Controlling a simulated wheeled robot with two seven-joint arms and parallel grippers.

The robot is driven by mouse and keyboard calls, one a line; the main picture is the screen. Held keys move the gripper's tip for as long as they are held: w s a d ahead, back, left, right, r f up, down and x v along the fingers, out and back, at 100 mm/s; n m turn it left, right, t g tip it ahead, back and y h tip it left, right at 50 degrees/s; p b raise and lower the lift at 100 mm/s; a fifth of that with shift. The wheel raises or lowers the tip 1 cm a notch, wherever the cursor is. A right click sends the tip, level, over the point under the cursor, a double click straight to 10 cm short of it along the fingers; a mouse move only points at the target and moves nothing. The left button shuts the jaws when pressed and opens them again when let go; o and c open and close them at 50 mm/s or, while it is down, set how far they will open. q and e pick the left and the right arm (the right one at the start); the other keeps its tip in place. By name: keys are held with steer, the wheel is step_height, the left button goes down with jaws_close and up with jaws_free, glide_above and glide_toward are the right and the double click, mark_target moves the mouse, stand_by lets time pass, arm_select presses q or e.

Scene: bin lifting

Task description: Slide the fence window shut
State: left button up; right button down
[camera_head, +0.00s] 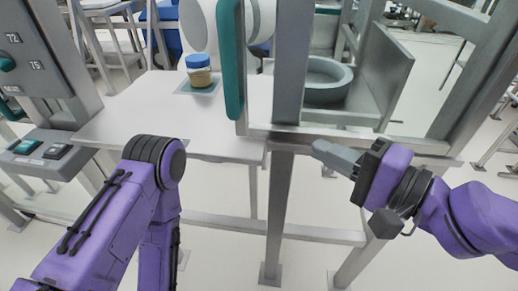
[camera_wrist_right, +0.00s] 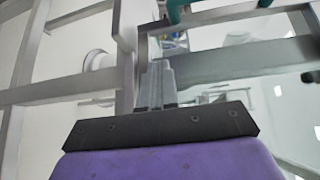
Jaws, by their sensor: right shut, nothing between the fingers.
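The fence window shows as a grey upright edge with a long teal handle (camera_head: 232,60), standing above the white table. A grey fence post (camera_head: 292,65) stands just right of it, with a rail along the bottom. I cannot make out the window's pane clearly. My right gripper (camera_head: 322,150) is shut and empty, just below the bottom rail and right of the post, with the handle up and to its left. In the right wrist view its closed fingers (camera_wrist_right: 157,75) point toward the grey frame, and a teal piece shows at the top. My left gripper is out of view; only my left arm shows.
A jar with a blue lid (camera_head: 199,70) stands on the white table (camera_head: 130,115). A round grey bowl-like part (camera_head: 325,82) sits behind the fence. A control panel with buttons (camera_head: 45,152) is at the left. Floor below the rail is mostly open between frame legs.

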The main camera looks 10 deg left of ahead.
arm_select(q)
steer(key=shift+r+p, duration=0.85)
steer(key=shift+p, duration=0.4)
arm_select(e)
steer(key=w+a+r, duration=0.1)
steer(key=a, duration=0.5)
steer(key=w+a+r+y, duration=0.1)
steer(key=w+a+r, duration=0.1)
steer(key=a, duration=0.4)
steer(key=shift+n, duration=0.4)
steer(key=shift+s, duration=0.1)
